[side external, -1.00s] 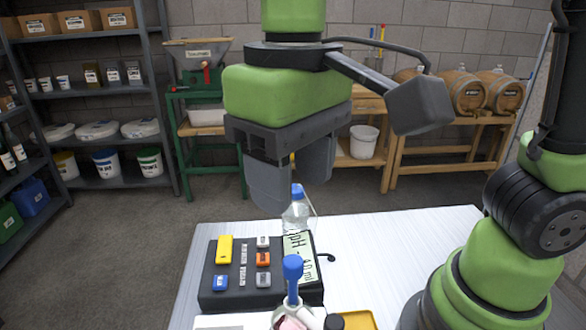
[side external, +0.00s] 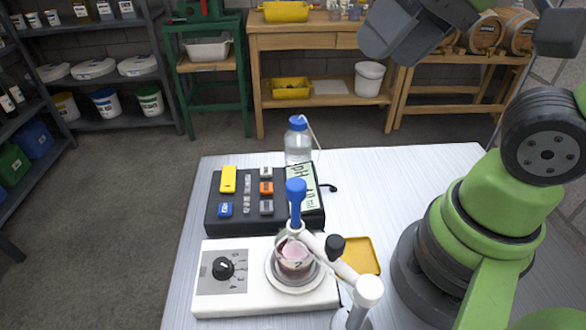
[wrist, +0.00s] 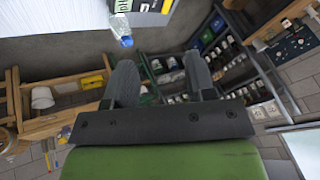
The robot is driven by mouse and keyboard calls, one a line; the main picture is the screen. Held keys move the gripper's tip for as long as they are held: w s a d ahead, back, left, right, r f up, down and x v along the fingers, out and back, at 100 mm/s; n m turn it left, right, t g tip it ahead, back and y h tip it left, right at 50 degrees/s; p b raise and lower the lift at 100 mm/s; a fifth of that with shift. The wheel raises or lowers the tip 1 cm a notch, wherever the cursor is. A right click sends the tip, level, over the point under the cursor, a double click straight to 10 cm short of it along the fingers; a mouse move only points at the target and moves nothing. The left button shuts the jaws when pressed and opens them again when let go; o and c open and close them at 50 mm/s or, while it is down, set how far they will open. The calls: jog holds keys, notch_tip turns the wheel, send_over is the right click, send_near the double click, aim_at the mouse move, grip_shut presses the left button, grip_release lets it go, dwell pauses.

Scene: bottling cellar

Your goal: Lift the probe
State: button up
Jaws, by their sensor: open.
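The probe (side external: 296,205) has a blue cap and stands upright in a glass beaker (side external: 293,258) of pink liquid. A white holder arm (side external: 330,262) reaches to it from a stand (side external: 368,292) at the front. The beaker sits on a white stirrer (side external: 215,295) with a black dial. Behind is a black meter (side external: 225,190) with coloured buttons and a pH display. My gripper (side external: 395,38) is high above and behind the table, at the picture's top right, partly cut off. In the wrist view my gripper (wrist: 162,78) has its fingers apart with nothing between them; the probe is not seen there.
A blue-capped wash bottle (side external: 298,145) stands behind the meter; it shows in the wrist view (wrist: 120,22) too. A yellow tray (side external: 362,256) lies right of the beaker. The table (side external: 430,180) is bare at the back right. Shelves and benches stand beyond.

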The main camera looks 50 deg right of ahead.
jog(key=w+a+f+n+g, duration=0.1)
jog(key=w+a+n+g, duration=0.1)
jog(key=w+a+g, duration=0.3)
jog(key=n+h, duration=0.1)
jog(key=h, duration=0.1)
send_near(296, 183)
jog(key=shift+g, duration=0.4)
jog(key=f, duration=0.9)
jog(key=shift+w+a+f, duration=0.15)
jog(key=shift+w+f, duration=0.05)
jog(key=shift+w, duration=0.15)
